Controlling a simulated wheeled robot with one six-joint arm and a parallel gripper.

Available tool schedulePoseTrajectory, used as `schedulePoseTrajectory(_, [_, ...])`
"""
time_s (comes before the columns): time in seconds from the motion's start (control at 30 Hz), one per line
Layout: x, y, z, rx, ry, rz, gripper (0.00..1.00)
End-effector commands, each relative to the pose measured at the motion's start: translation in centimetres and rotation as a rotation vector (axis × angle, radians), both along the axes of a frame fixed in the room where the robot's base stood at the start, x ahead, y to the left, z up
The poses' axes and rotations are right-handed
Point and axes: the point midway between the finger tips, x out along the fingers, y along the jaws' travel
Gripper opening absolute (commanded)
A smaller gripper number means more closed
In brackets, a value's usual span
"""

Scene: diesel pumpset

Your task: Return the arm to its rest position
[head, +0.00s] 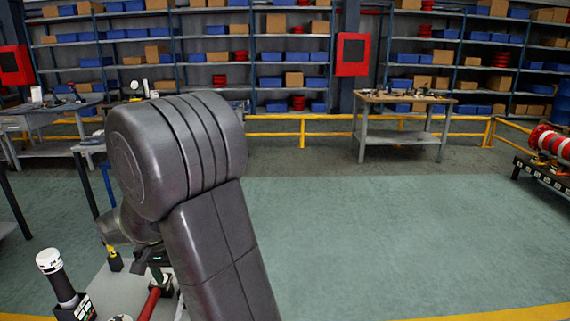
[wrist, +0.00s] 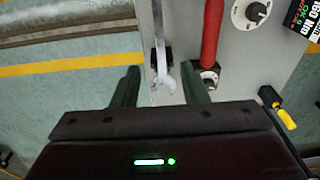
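My arm fills the left-centre foreground of the head view, with its thick dark joint and link in front. My gripper (wrist: 160,85) shows in the wrist view with its two dark green fingers apart. A pale grey hooked lever (wrist: 162,72) lies beyond and between the fingertips; I cannot tell whether anything touches it. No object is clearly clamped. In the head view the gripper is mostly hidden behind my arm, above the light grey panel (head: 105,288).
A red lever (wrist: 210,35), a round knob (wrist: 251,14) and a yellow-and-black handle (wrist: 285,115) are close by on the panel. A white-topped black lever (head: 60,280) stands at lower left. The green floor (head: 400,230) to the right is clear, before a workbench (head: 402,100).

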Motion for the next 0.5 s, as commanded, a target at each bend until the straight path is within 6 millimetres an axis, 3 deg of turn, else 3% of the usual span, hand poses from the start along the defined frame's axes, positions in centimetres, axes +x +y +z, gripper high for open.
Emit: schedulePoseTrajectory(0.5, [0.8, 0.0, -9.2, -0.004, 0.003, 0.0, 0.4])
